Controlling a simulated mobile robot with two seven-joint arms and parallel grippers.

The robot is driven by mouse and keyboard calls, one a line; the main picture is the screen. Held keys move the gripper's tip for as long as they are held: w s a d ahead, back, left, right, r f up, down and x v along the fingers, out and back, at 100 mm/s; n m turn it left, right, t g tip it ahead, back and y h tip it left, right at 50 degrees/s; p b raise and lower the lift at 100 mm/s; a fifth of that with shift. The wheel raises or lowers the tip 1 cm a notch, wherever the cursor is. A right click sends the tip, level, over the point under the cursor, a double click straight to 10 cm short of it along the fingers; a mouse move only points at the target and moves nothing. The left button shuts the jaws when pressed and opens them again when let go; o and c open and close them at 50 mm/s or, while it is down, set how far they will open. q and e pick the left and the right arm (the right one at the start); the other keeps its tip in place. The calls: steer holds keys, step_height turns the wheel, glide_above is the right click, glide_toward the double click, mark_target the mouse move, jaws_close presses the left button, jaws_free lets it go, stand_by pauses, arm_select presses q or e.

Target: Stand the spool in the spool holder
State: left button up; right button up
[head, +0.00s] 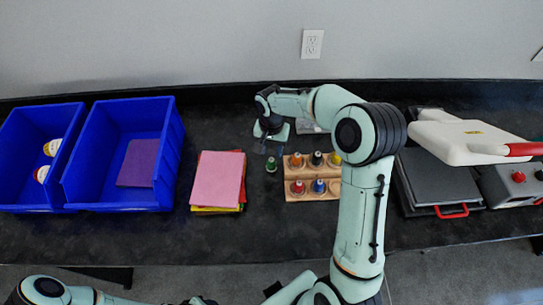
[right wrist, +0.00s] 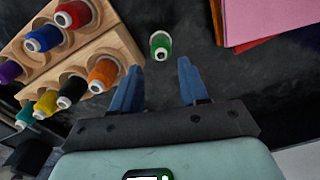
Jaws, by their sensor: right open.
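A small green spool (head: 271,164) stands on the dark counter, just left of the wooden spool holder (head: 290,200). It looks upright, and it also shows in the right wrist view (right wrist: 160,45). The holder carries two rows of coloured spools; my right arm hides its right end in the head view. In the right wrist view the holder (right wrist: 122,42) is at the left. My right gripper (head: 266,149) is open and empty. In its wrist view the green spool lies beyond the blue fingertips, roughly midway between them and apart from both. My left gripper is out of view.
Stacked coloured papers (head: 216,180) lie left of the spool. Two blue bins (head: 120,197) stand farther left, the nearer one holding a purple item (head: 139,162). A grey press (head: 437,177) with a white lid stands right. Bare counter separates spool and papers.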

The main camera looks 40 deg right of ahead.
step_height(320, 180, up, 4)
steer(key=shift+w+r, duration=0.1)
steer(key=shift+c, duration=0.2)
steer(key=f+n+b, duration=0.1)
steer(key=n+b, duration=0.1)
steer(key=b, duration=0.2)
steer(key=shift+d+f, duration=0.1)
steer(key=shift+f, duration=0.1)
step_height(320, 180, up, 2)
steer(key=n+b, duration=0.4)
steer(key=b, duration=0.2)
glide_above(272, 159)
step_height(272, 159, down, 6)
steer(key=shift+f, duration=0.25)
steer(key=shift+f+b, duration=0.5)
steer(key=shift+f, duration=2.6)
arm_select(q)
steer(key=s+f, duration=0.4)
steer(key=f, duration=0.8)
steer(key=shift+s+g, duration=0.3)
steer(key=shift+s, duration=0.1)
arm_select(e)
steer(key=shift+c, duration=0.3)
